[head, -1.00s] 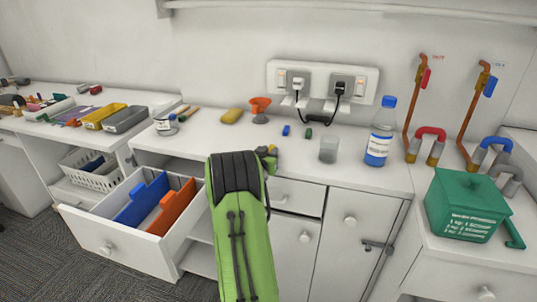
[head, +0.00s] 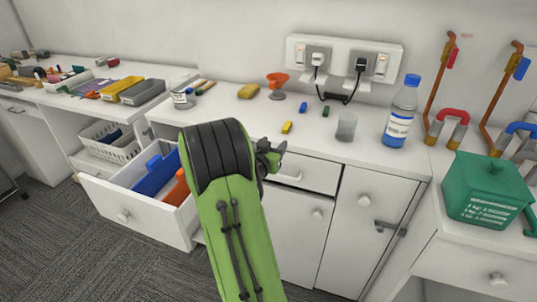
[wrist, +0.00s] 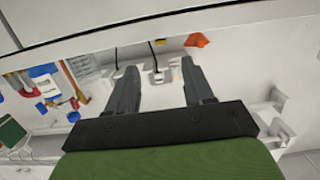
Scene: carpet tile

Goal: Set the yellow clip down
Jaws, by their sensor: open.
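The small yellow clip (head: 287,127) lies on the white counter in the head view, in front of a small blue clip (head: 303,110) and a small dark green clip (head: 325,111). My gripper (head: 270,157) is at the counter's front edge, a little nearer and to the left of the yellow clip, and apart from it. In the wrist view my gripper (wrist: 155,85) has its two fingers spread with nothing held between them. I cannot make out the yellow clip clearly in the wrist view.
Behind are a yellow sponge (head: 248,91) and an orange funnel (head: 278,83). A clear cup (head: 346,127) and a bottle (head: 400,112) stand to the right. An open drawer (head: 130,212) juts out at left. A green box (head: 485,190) stands at far right.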

